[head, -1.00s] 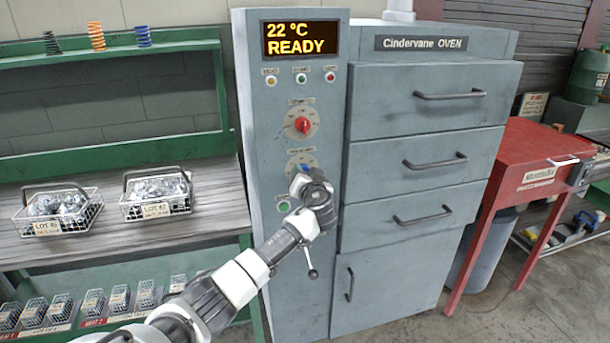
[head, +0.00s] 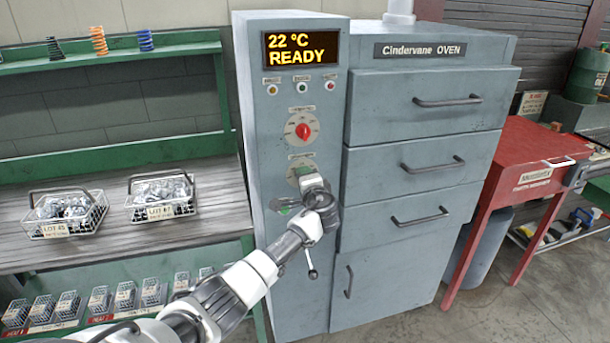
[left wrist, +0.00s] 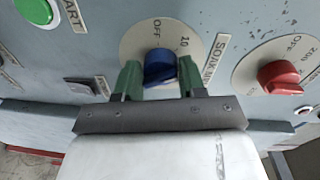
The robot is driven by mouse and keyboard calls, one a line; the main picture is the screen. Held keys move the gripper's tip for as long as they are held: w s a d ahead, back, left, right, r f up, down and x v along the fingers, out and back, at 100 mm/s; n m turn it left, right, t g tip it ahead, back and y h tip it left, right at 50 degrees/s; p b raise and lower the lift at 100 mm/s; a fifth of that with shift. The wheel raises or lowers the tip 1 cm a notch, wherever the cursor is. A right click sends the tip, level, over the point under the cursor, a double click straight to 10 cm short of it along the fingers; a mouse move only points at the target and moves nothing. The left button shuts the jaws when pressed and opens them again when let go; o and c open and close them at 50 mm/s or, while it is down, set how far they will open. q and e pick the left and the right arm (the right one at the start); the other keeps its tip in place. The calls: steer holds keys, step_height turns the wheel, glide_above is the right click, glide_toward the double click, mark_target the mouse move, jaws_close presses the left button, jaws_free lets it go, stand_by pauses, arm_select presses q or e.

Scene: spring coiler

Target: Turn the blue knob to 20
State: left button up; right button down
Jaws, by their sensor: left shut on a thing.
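The blue knob (left wrist: 159,66) sits on a round pale dial (left wrist: 140,38) in the left wrist view. "OFF" and "10" are readable on the dial; its other marks are hidden by my gripper. The green fingers of my left gripper (left wrist: 159,80) stand on either side of the knob and are shut on it. I cannot tell where the knob points. In the head view my left gripper (head: 308,180) is at the lower dial (head: 300,161) of the grey control panel and hides the knob. My right gripper is in neither view.
A red knob (head: 303,131) is on the dial above. The display (head: 300,49) reads 22 °C READY. A green START button (left wrist: 36,10) is beside the blue knob's dial. Oven drawers (head: 430,105) are to the right; wire baskets (head: 62,222) stand on the left bench.

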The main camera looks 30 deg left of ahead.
arm_select(q)
steer(key=m+p, duration=0.2)
steer(key=m, duration=0.3)
steer(key=shift+r+g+p, duration=0.15)
steer(key=shift+g+p, duration=0.15)
steer(key=shift+p, duration=0.05)
stand_by(0.4)
steer(key=o, duration=0.9)
steer(key=shift+w+d, duration=0.1)
steer(key=v, duration=1)
steer(key=shift+s+d+f+b, duration=0.25)
steer(key=shift+d+b, duration=0.1)
